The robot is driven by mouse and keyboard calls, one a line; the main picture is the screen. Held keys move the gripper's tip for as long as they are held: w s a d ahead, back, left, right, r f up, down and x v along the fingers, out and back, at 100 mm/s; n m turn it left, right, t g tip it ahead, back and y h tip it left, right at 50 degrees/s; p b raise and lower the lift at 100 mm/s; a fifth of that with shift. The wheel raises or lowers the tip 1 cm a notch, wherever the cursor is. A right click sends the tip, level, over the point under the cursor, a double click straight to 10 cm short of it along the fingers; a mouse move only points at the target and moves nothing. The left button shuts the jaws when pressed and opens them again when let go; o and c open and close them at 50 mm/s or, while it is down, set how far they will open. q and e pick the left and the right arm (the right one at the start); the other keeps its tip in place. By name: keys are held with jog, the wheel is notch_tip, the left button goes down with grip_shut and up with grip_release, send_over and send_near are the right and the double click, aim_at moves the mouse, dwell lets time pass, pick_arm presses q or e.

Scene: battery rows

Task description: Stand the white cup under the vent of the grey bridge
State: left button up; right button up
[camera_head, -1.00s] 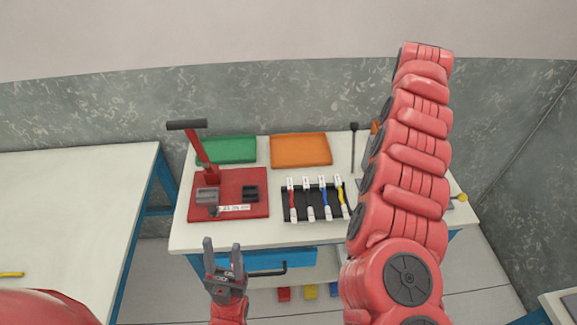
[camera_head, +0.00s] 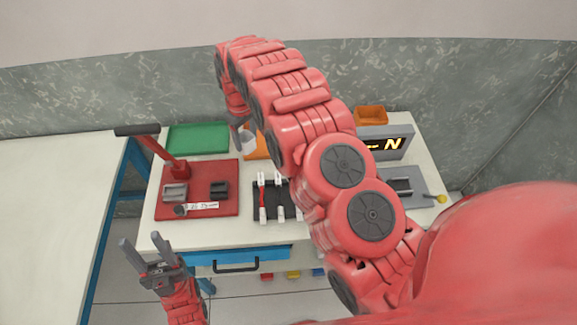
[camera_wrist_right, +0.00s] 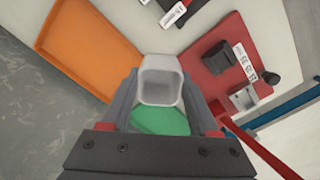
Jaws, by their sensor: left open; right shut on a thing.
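The white cup (camera_wrist_right: 161,82) is between the fingers of my right gripper (camera_wrist_right: 160,100) in the right wrist view. The gripper is shut on it, with the cup's open mouth toward the camera. My left gripper (camera_head: 146,252) is open and empty in front of the table's left front edge. I cannot make out a vent. A grey block with a lit sign (camera_head: 388,142) stands at the right; I cannot tell if it is the bridge.
A red press base (camera_head: 222,208) with a lever stands at the table's left. A green tray (camera_head: 198,138) and an orange tray (camera_wrist_right: 95,42) lie at the back. A dark battery rack (camera_head: 260,210) is mid-table, partly hidden by my right arm. An orange bin (camera_head: 371,115) is back right.

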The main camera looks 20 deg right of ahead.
jog(key=p, duration=0.3)
send_over(254, 173)
notch_tip(254, 173, down, 7)
jog(key=shift+f, duration=2.5)
jog(key=shift+r, duration=0.1)
jog(key=shift+b, duration=0.35)
jog(key=o, duration=0.9)
jog(key=shift+f, duration=0.2)
jog(key=o, duration=0.4)
